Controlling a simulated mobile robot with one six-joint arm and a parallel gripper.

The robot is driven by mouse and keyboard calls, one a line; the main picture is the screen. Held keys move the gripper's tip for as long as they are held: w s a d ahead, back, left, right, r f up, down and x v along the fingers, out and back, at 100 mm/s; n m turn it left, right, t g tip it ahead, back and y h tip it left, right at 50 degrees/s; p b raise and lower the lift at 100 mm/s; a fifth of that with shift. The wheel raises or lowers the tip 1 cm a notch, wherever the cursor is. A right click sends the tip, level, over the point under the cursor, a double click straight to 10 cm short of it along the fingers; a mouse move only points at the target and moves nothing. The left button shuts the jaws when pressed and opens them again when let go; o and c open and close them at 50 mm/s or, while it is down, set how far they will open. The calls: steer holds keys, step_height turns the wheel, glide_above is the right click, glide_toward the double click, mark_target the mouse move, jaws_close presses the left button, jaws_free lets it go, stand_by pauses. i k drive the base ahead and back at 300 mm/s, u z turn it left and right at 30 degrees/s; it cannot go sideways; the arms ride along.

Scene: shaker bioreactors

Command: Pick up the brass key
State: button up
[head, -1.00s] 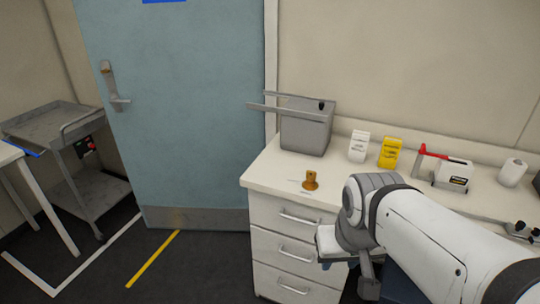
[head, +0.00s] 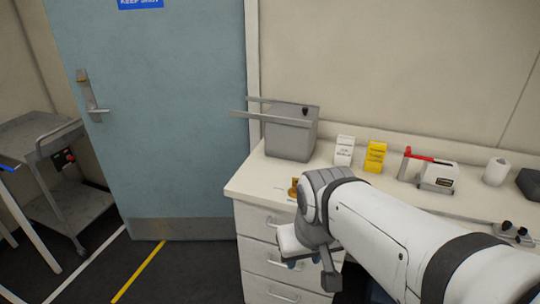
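A small brass-coloured object (head: 293,187) stands on the white counter (head: 258,178) near its left end, in the head view. My arm partly covers it, and it is too small to tell whether it is the brass key or something that holds it. My gripper (head: 291,262) is in front of the counter's drawers, nearer the camera and lower in the picture than the brass object. It points down and looks apart from it. Its fingers are mostly hidden under the wrist, so its opening does not show.
A grey bin (head: 290,140) stands behind the brass object. A white box (head: 344,151), a yellow box (head: 375,157) and a red-and-white device (head: 437,176) stand along the wall. A blue door (head: 160,120) and a grey cart (head: 50,150) are to the left.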

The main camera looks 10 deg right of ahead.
mark_target(295, 181)
steer(key=i, duration=0.85)
steer(key=u, duration=0.05)
